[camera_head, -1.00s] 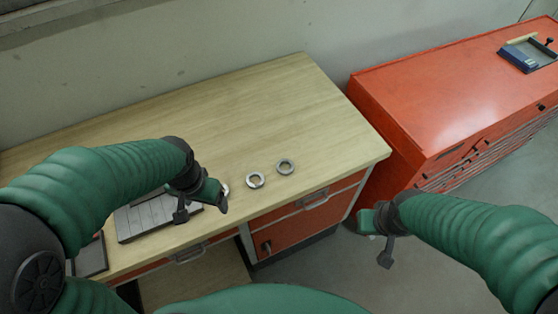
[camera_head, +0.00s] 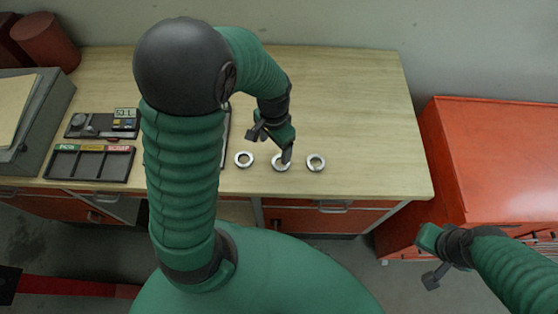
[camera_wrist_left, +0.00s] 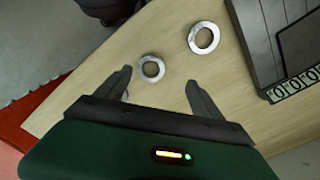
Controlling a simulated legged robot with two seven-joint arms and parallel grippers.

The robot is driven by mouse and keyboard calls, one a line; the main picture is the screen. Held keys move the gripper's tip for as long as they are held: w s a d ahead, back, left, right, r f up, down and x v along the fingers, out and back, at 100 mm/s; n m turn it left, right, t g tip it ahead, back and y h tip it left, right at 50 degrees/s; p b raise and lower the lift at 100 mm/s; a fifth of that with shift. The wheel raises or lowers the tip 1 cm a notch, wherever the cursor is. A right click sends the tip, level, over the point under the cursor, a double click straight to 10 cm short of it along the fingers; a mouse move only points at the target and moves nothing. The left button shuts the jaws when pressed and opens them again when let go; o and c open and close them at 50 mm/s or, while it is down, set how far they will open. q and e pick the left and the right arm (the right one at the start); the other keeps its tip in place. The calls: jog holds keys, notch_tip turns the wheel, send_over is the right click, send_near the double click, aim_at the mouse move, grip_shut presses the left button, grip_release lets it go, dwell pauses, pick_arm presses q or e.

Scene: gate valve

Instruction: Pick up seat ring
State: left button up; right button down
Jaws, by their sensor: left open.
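Three metal rings lie in a row on the wooden bench: a left ring (camera_head: 244,160), a middle ring (camera_head: 281,168) and a right ring (camera_head: 316,163). My left gripper (camera_head: 273,146) is open and empty above the bench at the middle ring, one finger partly covering that ring. In the left wrist view, one ring (camera_wrist_left: 151,69) lies beyond and between the two spread fingers, and another ring (camera_wrist_left: 203,38) lies farther off to the right. The third ring is not visible there. My right gripper (camera_head: 432,262) is off the bench's right side, away from the rings.
A three-compartment tray (camera_head: 88,178) with coloured labels and a device with a display (camera_head: 124,118) stand on the left of the wooden bench (camera_head: 350,100). A red cabinet (camera_head: 490,150) stands to the right. The bench's back right is clear.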

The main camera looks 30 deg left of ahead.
aim_at(279, 161)
pick_arm(q)
jog(key=shift+w+d+f, duration=0.15)
jog(key=shift+w+f, duration=0.15)
jog(key=shift+f, duration=0.35)
jog(key=shift+w+d+f, duration=0.15)
jog(key=shift+w+f, duration=0.1)
jog(key=shift+f, duration=0.35)
jog(key=f, duration=0.1)
jog(key=d+f, duration=0.1)
jog(key=d+f+p, duration=0.1)
jog(key=shift+s+d+f, duration=0.15)
jog(key=shift+s+f, duration=0.1)
jog(key=shift+s, duration=0.05)
jog(key=shift+f, duration=0.4)
jog(key=shift+w+a+f, duration=0.1)
jog(key=shift+a+f, duration=0.1)
jog(key=shift+a, duration=0.4)
jog(key=shift+c, duration=0.7)
jog(key=shift+a+f, duration=0.1)
jog(key=shift+a, duration=0.1)
jog(key=c, duration=0.5)
jog(key=shift+d, duration=0.25)
jog(key=c, duration=0.4)
jog(key=shift+d, duration=0.35)
jog(key=c, duration=0.6)
pick_arm(e)
jog(key=shift+w+d+r, duration=0.25)
jog(key=shift+w+d, duration=0.2)
jog(key=shift+d, duration=0.35)
